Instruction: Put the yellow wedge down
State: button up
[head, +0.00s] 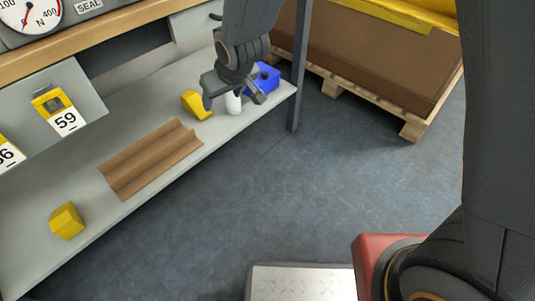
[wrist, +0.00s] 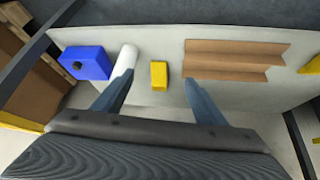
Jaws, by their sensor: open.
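My gripper (head: 234,100) is open above the far part of the grey shelf (head: 150,205). A small yellow block (head: 194,105), which may be the wedge, rests on the shelf just left of my gripper. In the wrist view the yellow block (wrist: 159,75) lies between the lines of my open fingers (wrist: 157,90), beyond their tips, and no finger visibly touches it. A second yellow block (head: 67,221) with slanted faces sits at the near end of the shelf. Its edge seems to show at the right in the wrist view (wrist: 312,66).
A brown ridged piece (head: 152,160) lies mid-shelf. A dark post (head: 299,65) rises at the shelf's far end. A pallet (head: 412,125) with a brown box stands beyond.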

jog(key=s+d+r+g+h, duration=0.1)
jog(key=s+d, duration=0.3)
jog(key=s, duration=0.4)
jog(key=s+d+r+g+h, duration=0.1)
jog(key=s+d+r+g, duration=0.1)
jog(key=s+d, duration=0.3)
jog(key=s+d+r+m+g+h, duration=0.1)
jog(key=s+d+r, duration=0.3)
jog(key=s, duration=0.8)
jog(key=shift+s+d+g, duration=0.15)
jog(key=shift+d+g, duration=0.05)
jog(key=shift+g, duration=0.4)
jog(key=shift+r, duration=0.15)
jog(key=d+r+m+p, duration=0.3)
jog(key=d+r+p, duration=0.7)
jog(key=r+p, duration=0.3)
jog(key=d+r+m+h+p, duration=0.1)
jog(key=d+r+m+p, duration=0.2)
jog(key=d+r+p, duration=0.7)
notch_tip(320, 180, up, 4)
jog(key=p, duration=0.6)
jog(key=shift+d+m+p, duration=0.3)
jog(key=shift+m+p, duration=0.1)
jog(key=shift+s+d, duration=0.1)
jog(key=shift+d, duration=0.05)
